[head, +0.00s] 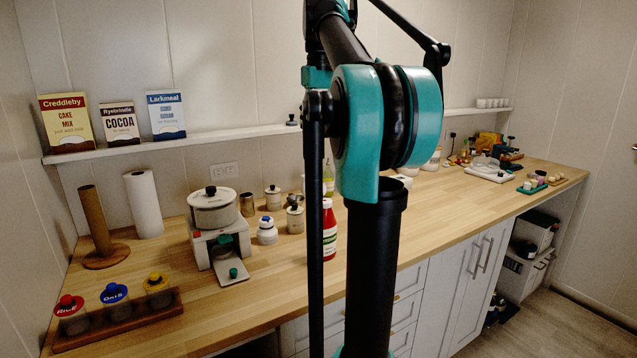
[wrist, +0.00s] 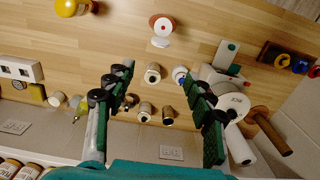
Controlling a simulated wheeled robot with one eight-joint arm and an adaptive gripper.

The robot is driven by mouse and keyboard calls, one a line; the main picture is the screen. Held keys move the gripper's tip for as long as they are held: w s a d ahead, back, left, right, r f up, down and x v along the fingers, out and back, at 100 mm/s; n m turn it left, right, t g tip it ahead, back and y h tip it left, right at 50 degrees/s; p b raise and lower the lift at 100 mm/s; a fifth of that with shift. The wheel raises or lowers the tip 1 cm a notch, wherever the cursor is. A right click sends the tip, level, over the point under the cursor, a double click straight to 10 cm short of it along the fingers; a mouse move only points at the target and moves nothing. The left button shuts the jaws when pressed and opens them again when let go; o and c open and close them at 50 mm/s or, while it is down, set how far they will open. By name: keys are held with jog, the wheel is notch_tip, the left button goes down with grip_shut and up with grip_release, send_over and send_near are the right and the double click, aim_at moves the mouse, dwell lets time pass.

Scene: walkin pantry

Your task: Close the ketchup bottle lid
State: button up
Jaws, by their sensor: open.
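The ketchup bottle (head: 329,232) is red with a green and white label and a white top, upright on the wooden counter (head: 400,215) beside my dark arm link. The bottle is not between the fingers. The gripper is not visible in the head view.
A yellow bottle with red (wrist: 76,8) is at the wrist view's top left. Bare counter surrounds the ketchup on its front side.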

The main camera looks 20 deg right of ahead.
aim_at(319, 183)
notch_tip(319, 183, down, 16)
jog(key=shift+f, duration=0.15)
dwell(0.3)
jog(key=shift+c, duration=0.5)
jog(key=c, duration=1)
